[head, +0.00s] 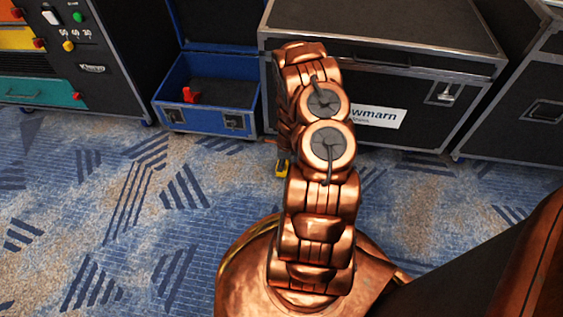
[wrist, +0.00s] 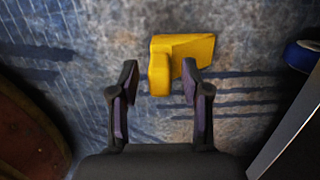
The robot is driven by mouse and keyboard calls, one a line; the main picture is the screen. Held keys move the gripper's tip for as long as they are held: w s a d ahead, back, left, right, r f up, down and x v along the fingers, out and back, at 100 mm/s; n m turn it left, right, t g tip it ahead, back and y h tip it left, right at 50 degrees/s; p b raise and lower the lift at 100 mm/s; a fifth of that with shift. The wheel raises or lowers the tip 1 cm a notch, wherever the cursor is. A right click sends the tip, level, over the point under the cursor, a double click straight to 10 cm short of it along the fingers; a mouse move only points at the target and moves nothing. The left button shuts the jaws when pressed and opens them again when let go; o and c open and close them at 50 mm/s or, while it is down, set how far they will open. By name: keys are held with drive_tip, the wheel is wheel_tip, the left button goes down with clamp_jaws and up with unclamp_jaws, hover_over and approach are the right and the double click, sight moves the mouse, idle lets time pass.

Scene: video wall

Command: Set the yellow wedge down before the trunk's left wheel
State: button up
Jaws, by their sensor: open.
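The yellow wedge (wrist: 180,58) lies on the blue-grey carpet in the wrist view, just beyond my fingertips. A small yellow patch of it (head: 282,169) shows beside my arm in the head view; the rest is hidden. My gripper (wrist: 160,78) is open, with the wedge's near part between and ahead of the fingertips. The right fingertip is very close to the wedge; I cannot tell if they touch. The black trunk (head: 460,135) stands behind my arm in the head view. A blue-rimmed wheel (wrist: 301,56) shows at the wrist view's right edge, to the wedge's right.
An open blue case (head: 195,116) with a red item (head: 190,95) stands left of the trunk. A black rack (head: 105,55) with coloured drawers is farther left. Another dark case (head: 530,105) is at the right. The carpet (head: 130,210) at left is clear.

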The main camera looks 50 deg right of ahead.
sight(286, 168)
drive_tip(key=shift+r, duration=0.1)
wheel_tip(286, 168, up, 11)
drive_tip(key=s+d+p, duration=0.1)
drive_tip(key=p, duration=0.3)
drive_tip(key=a+r+n+g+y, duration=0.2)
drive_tip(key=a+r+n, duration=1.2)
drive_tip(key=a+r, duration=1)
drive_tip(key=s+a+r+n+g, duration=0.1)
drive_tip(key=s+a+r+n, duration=0.6)
drive_tip(key=s+r, duration=0.25)
drive_tip(key=s+a+r+n+g+h, duration=0.1)
drive_tip(key=s+r+n, duration=0.1)
drive_tip(key=s+n, duration=0.2)
drive_tip(key=s+a+r+n+g+h, duration=0.1)
drive_tip(key=s+r+n+h, duration=0.1)
drive_tip(key=s, duration=0.8)
drive_tip(key=shift+s+a+r+n, duration=0.15)
drive_tip(key=shift+a+r+n, duration=0.25)
drive_tip(key=shift+n, duration=0.7)
drive_tip(key=shift+r, duration=0.1)
